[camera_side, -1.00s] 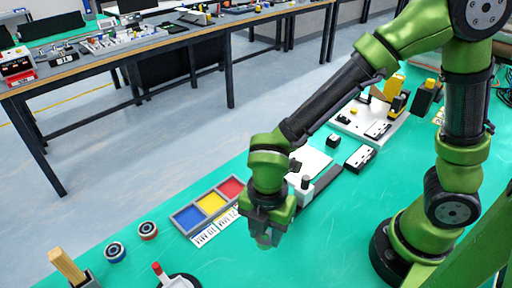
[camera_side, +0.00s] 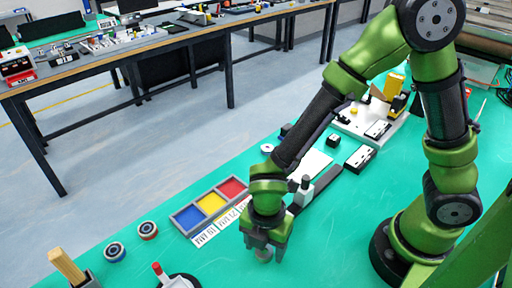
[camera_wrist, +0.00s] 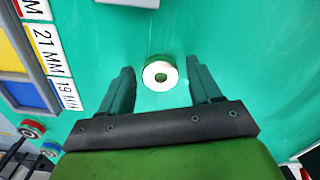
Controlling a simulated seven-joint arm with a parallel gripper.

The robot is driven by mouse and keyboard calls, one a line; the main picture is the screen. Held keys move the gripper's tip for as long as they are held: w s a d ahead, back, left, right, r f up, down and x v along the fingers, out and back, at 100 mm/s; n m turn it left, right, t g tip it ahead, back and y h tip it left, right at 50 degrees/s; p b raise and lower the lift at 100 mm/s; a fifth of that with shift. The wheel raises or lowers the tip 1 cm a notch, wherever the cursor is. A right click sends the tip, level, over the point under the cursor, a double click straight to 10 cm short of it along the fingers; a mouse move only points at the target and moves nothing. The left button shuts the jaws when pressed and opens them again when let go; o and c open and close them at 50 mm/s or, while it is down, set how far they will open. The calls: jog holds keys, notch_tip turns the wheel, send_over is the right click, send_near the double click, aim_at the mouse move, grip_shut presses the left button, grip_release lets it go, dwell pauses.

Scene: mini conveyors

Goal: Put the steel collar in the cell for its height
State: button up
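In the side view my gripper (camera_side: 264,247) is low over the mat, and the collar (camera_side: 263,255) is partly hidden by the fingers. The sorting tray (camera_side: 178,220) has blue (camera_side: 189,217), yellow (camera_side: 211,203) and red (camera_side: 232,188) cells. The 19 MM label (camera_wrist: 67,95) is beside blue, the 21 MM label (camera_wrist: 45,48) beside yellow.
Two bearing-like rings (camera_side: 147,230) (camera_side: 115,251) lie left of the tray. A holder with a wooden block (camera_side: 67,266) and a red-tipped stand (camera_side: 162,273) are at the front left. A grey gauge-like block (camera_side: 304,190) stands behind my gripper.

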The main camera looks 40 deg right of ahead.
notch_tip(320, 180, up, 12)
jog(key=w+d+r+m+t+y, duration=0.1)
jog(key=d+r+m+t, duration=0.2)
jog(key=d+r+m, duration=0.4)
jog(key=d+m, duration=0.2)
jog(key=m, duration=0.3)
jog(key=shift+w+d, duration=0.2)
jog(key=shift+w, duration=0.15)
jog(key=shift+o, duration=0.2)
jog(key=s+d+r+m+t+y, duration=0.1)
jog(key=s+d+r+m+t, duration=0.1)
jog(key=d+r+m+t, duration=0.2)
jog(key=d+m, duration=0.3)
jog(key=m, duration=0.5)
jog(key=shift+d+r, duration=0.25)
jog(key=shift+r, duration=0.1)
jog(key=shift+o, duration=0.3)
jog(key=shift+s+d+r+m, duration=0.15)
jog(key=shift+d+m, duration=0.15)
jog(key=shift+m, duration=0.6)
